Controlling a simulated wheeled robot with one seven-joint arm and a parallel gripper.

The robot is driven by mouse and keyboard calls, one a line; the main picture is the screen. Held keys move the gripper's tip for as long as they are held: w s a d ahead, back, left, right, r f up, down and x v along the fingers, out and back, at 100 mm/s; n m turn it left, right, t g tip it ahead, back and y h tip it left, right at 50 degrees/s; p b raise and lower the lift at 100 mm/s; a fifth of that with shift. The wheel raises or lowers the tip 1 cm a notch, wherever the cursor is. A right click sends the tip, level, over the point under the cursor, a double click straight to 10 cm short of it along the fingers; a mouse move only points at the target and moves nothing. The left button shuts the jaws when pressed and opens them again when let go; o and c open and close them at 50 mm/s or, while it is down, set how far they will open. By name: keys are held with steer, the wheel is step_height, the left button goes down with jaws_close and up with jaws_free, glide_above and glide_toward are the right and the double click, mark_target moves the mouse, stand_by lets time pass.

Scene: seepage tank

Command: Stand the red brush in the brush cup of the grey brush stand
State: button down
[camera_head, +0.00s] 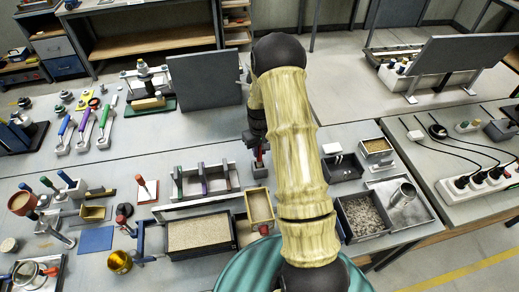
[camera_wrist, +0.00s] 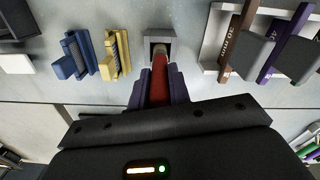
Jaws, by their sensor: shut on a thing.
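The red brush (camera_wrist: 159,80) is held between the dark purple fingers of my gripper (camera_wrist: 158,88) in the wrist view. Its far end lies over or within a small grey square holder (camera_wrist: 158,43) with an open middle; I cannot tell which. In the head view my gripper (camera_head: 260,150) is partly hidden by my arm, with a bit of red showing at its tip. A small grey block (camera_head: 259,171) stands just below it on the bench. I cannot tell for sure whether this holder is the grey brush stand.
In the wrist view, blue (camera_wrist: 74,55) and yellow (camera_wrist: 115,53) holders stand left of the grey one, close by. A rack (camera_wrist: 222,38) with brown and purple pieces stands right. In the head view, a sand tray (camera_head: 199,233) and a gravel tray (camera_head: 364,216) lie nearer.

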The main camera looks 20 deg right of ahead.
steer(key=shift+f+b, duration=1.25)
steer(key=shift+f, duration=0.55)
steer(key=c, duration=1.2)
jaws_free()
steer(key=shift+c, duration=0.2)
step_height(320, 180, up, 17)
steer(key=b, duration=0.4)
steer(key=shift+r, duration=0.2)
